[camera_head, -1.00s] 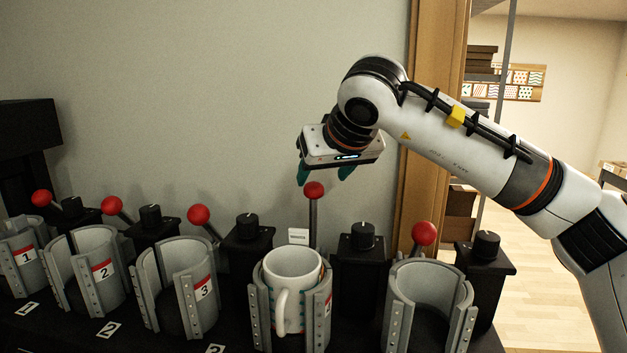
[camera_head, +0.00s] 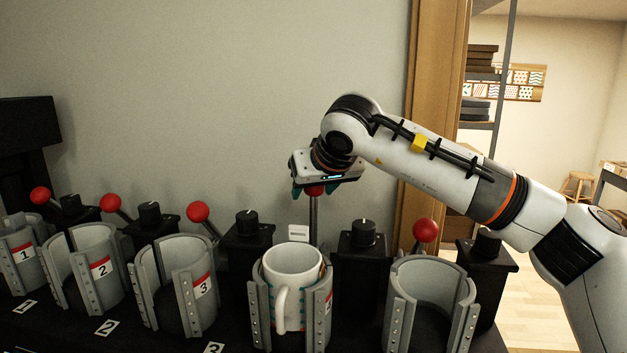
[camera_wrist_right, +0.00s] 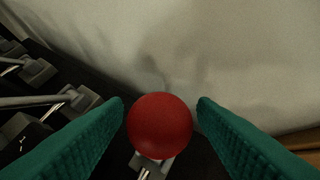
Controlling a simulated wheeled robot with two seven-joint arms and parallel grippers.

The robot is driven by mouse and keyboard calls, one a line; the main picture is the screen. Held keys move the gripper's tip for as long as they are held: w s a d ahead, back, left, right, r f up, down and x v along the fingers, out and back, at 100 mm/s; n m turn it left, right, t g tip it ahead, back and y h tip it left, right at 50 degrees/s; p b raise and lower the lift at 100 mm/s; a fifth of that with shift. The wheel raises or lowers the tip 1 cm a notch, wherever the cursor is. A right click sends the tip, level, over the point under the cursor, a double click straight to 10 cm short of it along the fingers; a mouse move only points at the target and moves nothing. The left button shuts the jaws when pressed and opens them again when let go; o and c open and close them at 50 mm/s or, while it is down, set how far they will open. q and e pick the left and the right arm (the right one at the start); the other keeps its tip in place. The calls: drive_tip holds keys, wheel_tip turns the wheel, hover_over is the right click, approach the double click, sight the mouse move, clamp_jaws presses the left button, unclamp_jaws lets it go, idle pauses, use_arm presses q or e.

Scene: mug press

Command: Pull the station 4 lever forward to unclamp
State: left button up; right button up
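The station 4 lever (camera_head: 313,222) stands upright behind the fourth clamp, and its red ball knob (camera_head: 314,191) is mostly hidden by my right gripper (camera_head: 315,190). In the right wrist view the red knob (camera_wrist_right: 160,125) sits between the two green fingers of my open right gripper (camera_wrist_right: 161,112), with a gap on each side. The station 4 clamp (camera_head: 262,318) is around a white mug (camera_head: 292,262) whose handle faces the front. My left gripper is not in view.
Stations 1 (camera_head: 22,255), 2 (camera_head: 100,268) and 3 (camera_head: 190,285) stand to the left with empty holders and tilted red-knobbed levers. Another empty holder (camera_head: 425,285) with a red knob (camera_head: 425,230) is on the right. A wall is close behind.

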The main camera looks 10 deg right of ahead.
drive_tip(key=c, duration=0.6)
drive_tip(key=shift+s+a+b, duration=0.2)
drive_tip(key=shift+s+b, duration=0.1)
drive_tip(key=shift+s, duration=0.1)
drive_tip(key=shift+s+a, duration=0.25)
drive_tip(key=shift+s, duration=0.4)
drive_tip(key=shift+s+b, duration=0.1)
drive_tip(key=shift+b, duration=0.2)
drive_tip(key=shift+s+a+f+b, duration=0.15)
drive_tip(key=shift+s+a+b, duration=0.15)
drive_tip(key=shift+s, duration=0.15)
drive_tip(key=shift+s+a, duration=0.15)
drive_tip(key=shift+s, duration=0.4)
